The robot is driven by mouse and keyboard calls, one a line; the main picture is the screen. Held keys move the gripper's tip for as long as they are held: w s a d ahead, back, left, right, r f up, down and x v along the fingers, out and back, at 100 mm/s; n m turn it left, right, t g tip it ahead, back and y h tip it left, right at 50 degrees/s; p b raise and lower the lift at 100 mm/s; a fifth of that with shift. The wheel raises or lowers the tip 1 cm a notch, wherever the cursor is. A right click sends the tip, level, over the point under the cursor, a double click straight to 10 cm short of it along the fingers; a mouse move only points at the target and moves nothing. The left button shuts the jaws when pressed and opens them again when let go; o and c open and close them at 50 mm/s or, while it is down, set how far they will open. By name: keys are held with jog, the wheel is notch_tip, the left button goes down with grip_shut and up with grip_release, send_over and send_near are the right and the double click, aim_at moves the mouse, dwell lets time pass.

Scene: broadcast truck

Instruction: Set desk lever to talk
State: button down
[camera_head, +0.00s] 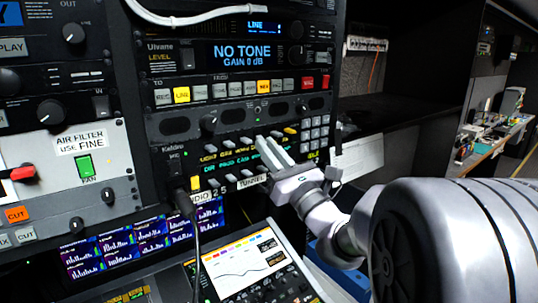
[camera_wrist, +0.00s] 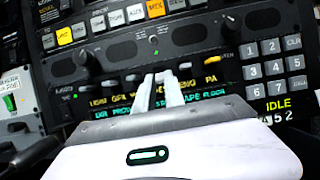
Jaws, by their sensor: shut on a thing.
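My gripper's fingers (camera_wrist: 160,78) reach the middle of this row and are shut on a lever. The fingers cover most of that lever and part of its label, so I cannot read its name or tell its position. A yellow lever (camera_wrist: 211,80) stands to the right above the label PA. In the head view, my gripper (camera_head: 266,143) comes in from the right and its fingertips touch the same panel.
A numeric keypad (camera_wrist: 273,67) lies to the right of the levers, with a display (camera_wrist: 278,104) reading IDLE below. A row of lit buttons (camera_head: 238,90) and a screen (camera_head: 244,50) reading NO TONE are above. A black cable (camera_head: 196,245) hangs at the left.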

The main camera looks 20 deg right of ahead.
jog(key=c, duration=1.4)
grip_release()
jog(key=shift+c, duration=0.2)
jog(key=shift+s, duration=0.1)
jog(key=b+v, duration=0.5)
jog(key=v, duration=1.2)
jog(key=shift+b, duration=0.3)
jog(key=shift+s+f, duration=0.1)
jog(key=shift+s, duration=0.05)
